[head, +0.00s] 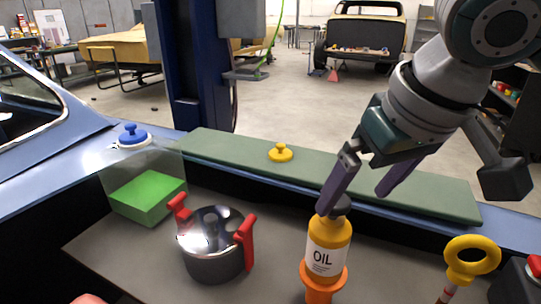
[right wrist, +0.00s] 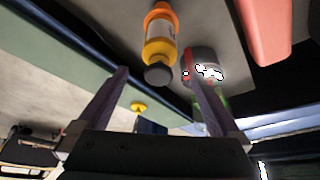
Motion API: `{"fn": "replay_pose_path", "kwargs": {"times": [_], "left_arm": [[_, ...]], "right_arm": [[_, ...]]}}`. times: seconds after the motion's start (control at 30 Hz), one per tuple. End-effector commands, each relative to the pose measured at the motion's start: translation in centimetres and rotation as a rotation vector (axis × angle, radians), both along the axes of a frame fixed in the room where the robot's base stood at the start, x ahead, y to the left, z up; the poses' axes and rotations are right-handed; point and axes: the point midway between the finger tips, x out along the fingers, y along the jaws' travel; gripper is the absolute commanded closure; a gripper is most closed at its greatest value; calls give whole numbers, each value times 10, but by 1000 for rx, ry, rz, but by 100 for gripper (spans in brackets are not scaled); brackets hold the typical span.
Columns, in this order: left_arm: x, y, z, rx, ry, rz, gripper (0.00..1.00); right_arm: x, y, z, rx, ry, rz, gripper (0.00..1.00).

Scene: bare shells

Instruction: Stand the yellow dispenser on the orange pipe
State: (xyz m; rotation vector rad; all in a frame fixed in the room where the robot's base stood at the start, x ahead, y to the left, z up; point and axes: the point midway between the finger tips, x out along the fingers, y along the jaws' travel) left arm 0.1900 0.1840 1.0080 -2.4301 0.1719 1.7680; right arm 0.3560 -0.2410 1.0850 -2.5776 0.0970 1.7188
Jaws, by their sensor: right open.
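The yellow dispenser (head: 328,246), a bottle with an "OIL" label and a dark cap, stands upright on the orange pipe (head: 320,290). The pipe's wider orange rim surrounds the bottle's base. My right gripper (head: 355,202) is open at the height of the cap, one finger overlapping the cap in the head view. In the right wrist view the dispenser (right wrist: 160,50) appears between the open fingers (right wrist: 157,76), with the orange pipe (right wrist: 161,8) at its far end. I cannot tell whether a finger touches the cap. My left gripper is not in view.
A steel pot (head: 213,250) with red handles stands left of the dispenser. Behind it is a clear box with a green block (head: 148,198). A yellow ring tool (head: 472,258) stands right. A green board (head: 230,151) with a yellow knob (head: 280,153) lies behind.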

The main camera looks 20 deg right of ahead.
Motion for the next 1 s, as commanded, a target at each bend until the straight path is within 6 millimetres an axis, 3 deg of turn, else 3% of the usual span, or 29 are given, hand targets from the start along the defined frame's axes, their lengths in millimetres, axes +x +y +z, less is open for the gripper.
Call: {"fn": "replay_pose_path", "kwargs": {"times": [0.07, 0.17, 0.3, 0.4, 0.47, 0.7, 0.8, 1.0], "left_arm": [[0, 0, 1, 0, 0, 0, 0], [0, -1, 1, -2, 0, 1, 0], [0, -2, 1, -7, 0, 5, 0], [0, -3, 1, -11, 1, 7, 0], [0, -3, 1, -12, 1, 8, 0], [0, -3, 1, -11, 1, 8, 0], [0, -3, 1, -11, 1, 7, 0], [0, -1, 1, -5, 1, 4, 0]], "right_arm": [[-5, 7, 0, 5, 3, 23, 0], [-17, 32, -12, 25, 3, 111, 0], [-49, 81, -35, 77, -21, 269, 0], [-77, 96, -47, 91, -36, 310, 0], [-94, 96, -54, 81, -32, 308, 0], [-154, 66, -73, -12, 59, 247, 0], [-164, 59, -75, -34, 81, 238, 0], [-166, 57, -76, -40, 84, 239, 0]]}}
